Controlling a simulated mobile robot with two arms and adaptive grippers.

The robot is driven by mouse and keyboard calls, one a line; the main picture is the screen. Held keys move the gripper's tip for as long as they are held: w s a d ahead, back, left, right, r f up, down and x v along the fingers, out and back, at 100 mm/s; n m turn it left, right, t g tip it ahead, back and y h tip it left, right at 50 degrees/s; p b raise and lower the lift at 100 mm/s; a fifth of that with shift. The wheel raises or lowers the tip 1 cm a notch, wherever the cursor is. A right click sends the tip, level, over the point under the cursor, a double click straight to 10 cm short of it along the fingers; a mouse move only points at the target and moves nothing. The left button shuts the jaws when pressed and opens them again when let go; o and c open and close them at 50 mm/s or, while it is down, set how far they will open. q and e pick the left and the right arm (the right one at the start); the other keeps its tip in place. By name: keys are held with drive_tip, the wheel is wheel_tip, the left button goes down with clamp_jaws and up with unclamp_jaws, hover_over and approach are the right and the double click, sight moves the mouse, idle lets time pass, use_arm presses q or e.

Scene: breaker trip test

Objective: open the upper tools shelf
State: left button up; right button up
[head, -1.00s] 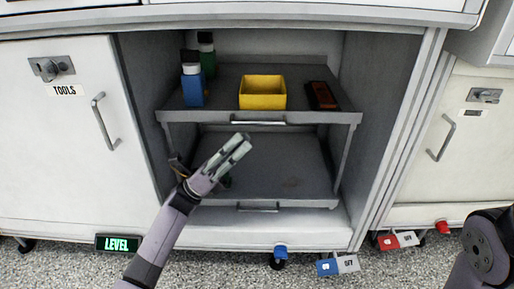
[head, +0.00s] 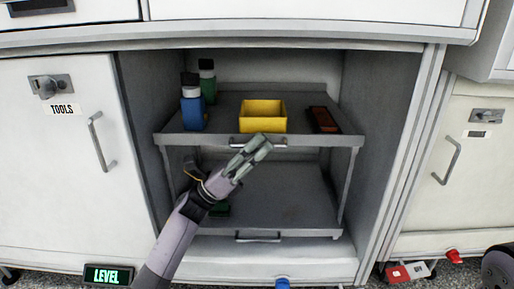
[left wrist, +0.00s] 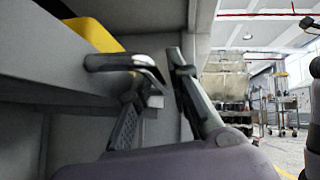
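The upper tools shelf (head: 200,139) is a grey pull-out tray in the open middle bay of the cabinet, with a silver bar handle (head: 278,142) on its front edge. My left gripper (head: 262,143) is at this handle and covers part of it in the head view. In the left wrist view the handle (left wrist: 125,64) lies close by the fingers, and its right end reaches toward the gap between them. The fingers are apart; I cannot tell whether they touch the bar. My right gripper is not in view.
The shelf carries a blue bottle (head: 193,112), a green bottle (head: 208,85), a yellow bin (head: 263,117) and a dark red-brown device (head: 323,120). A lower shelf (head: 285,195) has its own handle (head: 258,237). A closed door labelled TOOLS (head: 60,170) stands left.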

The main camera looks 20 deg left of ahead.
use_arm(q)
clamp_jaws()
idle(0.6)
